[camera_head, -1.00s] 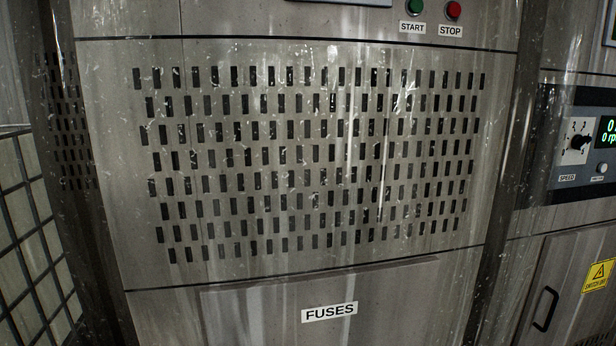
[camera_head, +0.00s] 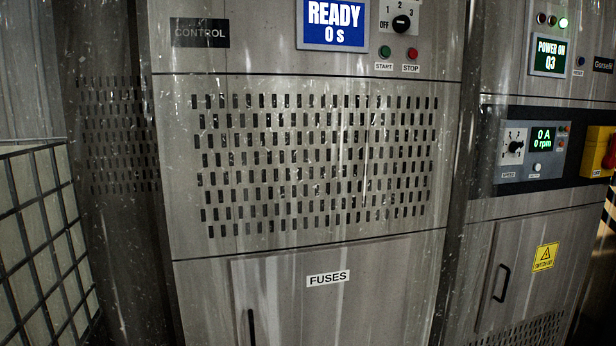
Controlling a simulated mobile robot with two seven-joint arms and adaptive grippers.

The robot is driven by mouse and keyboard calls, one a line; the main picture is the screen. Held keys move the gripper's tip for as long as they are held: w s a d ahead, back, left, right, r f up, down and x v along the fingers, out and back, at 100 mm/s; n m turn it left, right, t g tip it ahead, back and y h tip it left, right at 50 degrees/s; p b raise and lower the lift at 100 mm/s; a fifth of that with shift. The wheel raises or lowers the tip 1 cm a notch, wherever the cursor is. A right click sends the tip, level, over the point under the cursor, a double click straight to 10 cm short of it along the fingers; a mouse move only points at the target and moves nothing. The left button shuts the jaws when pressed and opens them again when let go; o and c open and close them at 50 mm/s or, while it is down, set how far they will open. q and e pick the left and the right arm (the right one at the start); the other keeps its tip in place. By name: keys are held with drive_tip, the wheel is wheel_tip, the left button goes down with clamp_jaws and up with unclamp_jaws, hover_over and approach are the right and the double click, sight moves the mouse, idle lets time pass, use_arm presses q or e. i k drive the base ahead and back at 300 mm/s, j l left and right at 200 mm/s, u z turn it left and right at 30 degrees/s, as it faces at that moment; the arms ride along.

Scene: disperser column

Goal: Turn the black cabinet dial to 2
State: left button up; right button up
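A black dial (camera_head: 401,23) sits on a white plate marked 1, 2 and 3, at the top of the control cabinet, right of the blue screen. The dial is too small here for me to tell which number it points to. A second black dial (camera_head: 515,146), labelled SPEED, is on the panel of the cabinet at the right. Neither of my grippers is in view, and nothing touches either dial.
A blue screen (camera_head: 333,24) reads READY 0 s. A green START button (camera_head: 385,52) and a red STOP button (camera_head: 412,53) sit below the dial. A red switch on yellow (camera_head: 599,151) is at the far right. A wire-grid container (camera_head: 45,240) stands at left.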

sight(400, 24)
drive_tip(key=i+l+u, duration=0.1)
drive_tip(key=l, duration=0.35)
drive_tip(key=i+l, duration=0.15)
drive_tip(key=l, duration=0.3)
drive_tip(key=i+l+u, duration=0.15)
drive_tip(key=l, duration=0.3)
drive_tip(key=i+l, duration=0.1)
drive_tip(key=l, duration=0.35)
drive_tip(key=i+l+u, duration=0.15)
drive_tip(key=l, duration=0.3)
drive_tip(key=k, duration=0.05)
